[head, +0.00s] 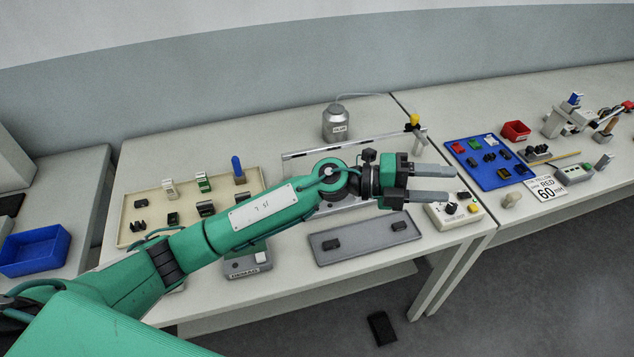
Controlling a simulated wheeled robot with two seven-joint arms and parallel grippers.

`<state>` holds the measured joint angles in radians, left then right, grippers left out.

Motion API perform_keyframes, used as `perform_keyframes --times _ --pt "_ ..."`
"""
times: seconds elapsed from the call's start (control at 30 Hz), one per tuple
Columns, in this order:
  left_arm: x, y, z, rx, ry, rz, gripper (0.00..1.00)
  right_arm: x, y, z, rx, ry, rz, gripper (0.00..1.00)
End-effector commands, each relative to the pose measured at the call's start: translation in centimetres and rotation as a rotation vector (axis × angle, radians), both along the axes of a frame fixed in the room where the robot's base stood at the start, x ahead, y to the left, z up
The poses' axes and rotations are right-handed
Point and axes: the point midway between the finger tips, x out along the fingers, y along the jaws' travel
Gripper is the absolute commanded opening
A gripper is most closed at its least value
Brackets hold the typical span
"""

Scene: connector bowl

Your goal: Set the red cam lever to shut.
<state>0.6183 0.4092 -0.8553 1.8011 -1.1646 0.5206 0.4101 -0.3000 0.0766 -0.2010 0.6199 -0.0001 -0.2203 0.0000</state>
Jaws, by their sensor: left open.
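My left gripper (451,185) reaches across the middle of the table from the left. Its two grey fingers are apart, point right and have nothing between them. A small red part (628,105) shows at the far right edge, on top of a grey and tan fixture. It may be the red cam lever, but it is too small and cut off to tell its shape or setting. My left gripper is well to the left of it. My right gripper is not in view.
A blue tray (515,182) with several small parts lies right of my gripper. A control box (441,221) with knobs is below my fingers. A red bin (515,131), a blue-topped fixture (552,125) and a "RED 60" card (537,191) stand on the right table.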

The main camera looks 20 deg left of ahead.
Motion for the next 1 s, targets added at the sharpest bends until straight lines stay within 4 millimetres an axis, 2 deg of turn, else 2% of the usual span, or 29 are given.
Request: perform_keyframes --times 0.07,0.17,0.27,0.33,0.4,0.5,0.63,0.7,0.8,0.87,1.0 --pt "0.4 0.1 -1.9 0.195 -0.079 -0.1 0.52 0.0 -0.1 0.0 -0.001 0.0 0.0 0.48" --pt "1.5 1.8 -4.9 0.457 -0.143 -0.203 0.52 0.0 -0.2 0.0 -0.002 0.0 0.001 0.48" --pt "3.5 5.4 -7.4 0.738 -0.173 -0.271 0.52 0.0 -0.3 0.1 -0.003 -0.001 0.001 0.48" --pt "5.2 8.8 -8.6 0.939 -0.173 -0.295 0.52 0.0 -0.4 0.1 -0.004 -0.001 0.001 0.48" --pt "7.1 12.6 -9.0 1.127 -0.158 -0.302 0.52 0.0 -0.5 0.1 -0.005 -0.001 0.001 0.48" --pt "9.2 18.0 -8.7 1.358 -0.116 -0.287 0.52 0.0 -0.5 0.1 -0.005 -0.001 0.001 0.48" --pt "11.0 23.1 -7.3 1.562 -0.052 -0.254 0.52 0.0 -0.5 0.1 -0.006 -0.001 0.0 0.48" --pt "11.5 24.8 -6.8 1.628 -0.026 -0.239 0.52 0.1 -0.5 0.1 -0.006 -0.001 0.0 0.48" --pt "11.8 26.1 -6.5 1.675 -0.005 -0.229 0.52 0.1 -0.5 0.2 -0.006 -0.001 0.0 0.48" --pt "11.8 26.3 -6.8 1.684 0.0 -0.229 0.52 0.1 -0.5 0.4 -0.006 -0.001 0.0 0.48" --pt "11.7 26.3 -8.6 1.683 0.001 -0.231 0.52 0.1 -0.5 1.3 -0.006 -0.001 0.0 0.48"
